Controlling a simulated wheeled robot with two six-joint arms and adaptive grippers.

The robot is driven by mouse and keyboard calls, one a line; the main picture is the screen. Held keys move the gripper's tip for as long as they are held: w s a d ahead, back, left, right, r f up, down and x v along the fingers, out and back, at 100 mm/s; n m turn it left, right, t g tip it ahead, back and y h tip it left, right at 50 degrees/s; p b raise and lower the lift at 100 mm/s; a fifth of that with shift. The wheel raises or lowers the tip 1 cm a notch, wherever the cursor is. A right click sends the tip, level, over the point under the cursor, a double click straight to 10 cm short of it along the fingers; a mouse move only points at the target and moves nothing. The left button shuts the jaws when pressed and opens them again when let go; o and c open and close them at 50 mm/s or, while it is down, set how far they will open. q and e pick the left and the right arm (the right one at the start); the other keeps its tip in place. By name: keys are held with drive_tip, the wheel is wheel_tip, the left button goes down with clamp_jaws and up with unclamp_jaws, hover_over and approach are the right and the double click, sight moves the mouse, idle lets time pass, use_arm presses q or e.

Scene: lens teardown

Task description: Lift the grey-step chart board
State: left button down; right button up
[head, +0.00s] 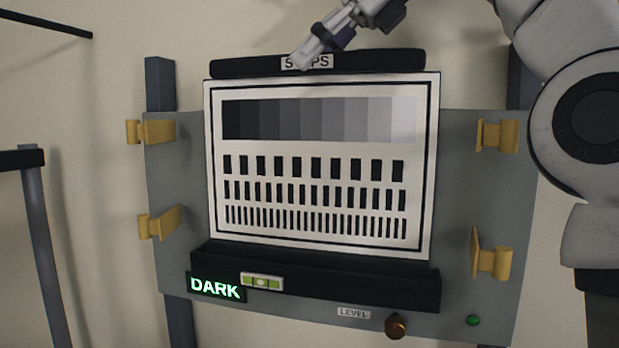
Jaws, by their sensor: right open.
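The grey-step chart board (318,147) stands upright in the middle of the head view. It is white with a black border, a row of grey steps from dark to light, and rows of black bars below. Its lower edge meets a black ledge (320,277). A black bar (380,61) with a label runs along its top edge. My right gripper (308,56) is open in front of this bar and covers part of the label, which reads "S..PS". I cannot tell whether it touches the bar. My left gripper is not in view.
A grey panel (460,210) backs the board, with yellow clips (498,137) on both sides. Below are a lit "DARK" sign (216,288), a bubble level (262,282), a "LEVEL" label (353,313), a brown knob (396,326) and a green button (473,320).

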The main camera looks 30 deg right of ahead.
drive_tip(key=shift+w+d+f, duration=0.15)
drive_tip(key=shift+w+f, duration=0.65)
drive_tip(key=shift+w, duration=0.3)
drive_tip(key=shift+s+a+r, duration=0.2)
drive_tip(key=shift+s+a, duration=0.1)
drive_tip(key=shift+s, duration=0.25)
clamp_jaws()
drive_tip(key=shift+w+d, duration=0.1)
drive_tip(key=shift+w, duration=0.1)
